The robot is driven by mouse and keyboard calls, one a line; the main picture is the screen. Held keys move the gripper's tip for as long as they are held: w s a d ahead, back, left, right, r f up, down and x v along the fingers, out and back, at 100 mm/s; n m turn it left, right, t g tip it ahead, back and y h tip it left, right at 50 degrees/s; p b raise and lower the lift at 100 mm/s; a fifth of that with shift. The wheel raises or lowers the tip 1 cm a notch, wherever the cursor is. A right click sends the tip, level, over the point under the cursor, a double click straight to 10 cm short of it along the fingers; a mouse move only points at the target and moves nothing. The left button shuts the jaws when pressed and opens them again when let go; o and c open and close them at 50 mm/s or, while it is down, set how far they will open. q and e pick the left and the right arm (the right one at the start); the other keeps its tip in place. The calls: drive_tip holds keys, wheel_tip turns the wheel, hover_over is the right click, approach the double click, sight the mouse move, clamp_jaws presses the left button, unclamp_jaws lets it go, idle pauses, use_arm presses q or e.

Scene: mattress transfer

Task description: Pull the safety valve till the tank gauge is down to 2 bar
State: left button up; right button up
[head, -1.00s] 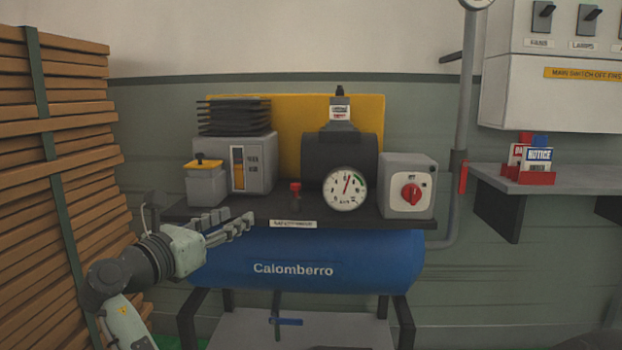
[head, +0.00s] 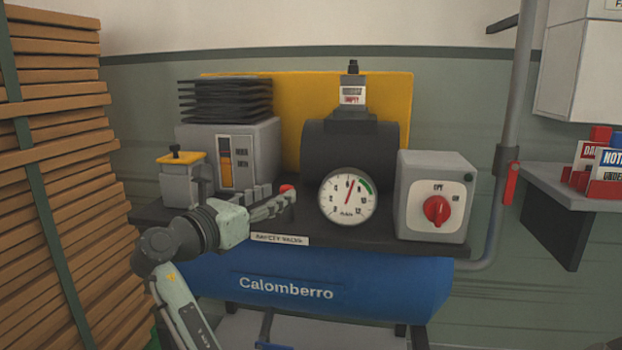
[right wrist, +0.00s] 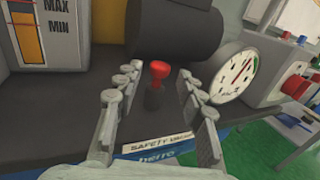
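The safety valve (head: 287,188) is a small red knob on a dark stem at the shelf's front, above a label reading safety valve. The tank gauge (head: 347,196) is a round white dial right of it; its red needle points slightly right of straight up, near the green arc. The blue tank (head: 340,285) is below. My right gripper (head: 276,204) reaches the valve from the left in the head view. In the right wrist view the valve (right wrist: 158,70) stands between and beyond the open fingers (right wrist: 157,85), with gaps on both sides. My left gripper is not in view.
A grey switch box with a red rotary knob (head: 436,210) stands right of the gauge. A yellow-capped grey canister (head: 187,180) and a finned grey unit (head: 230,150) stand behind my arm. Stacked wooden slats (head: 60,190) rise at the left. A wall shelf (head: 570,190) is at the right.

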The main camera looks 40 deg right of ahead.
sight(290, 187)
drive_tip(key=shift+x, duration=4.15)
drive_tip(key=shift+c, duration=0.6)
clamp_jaws()
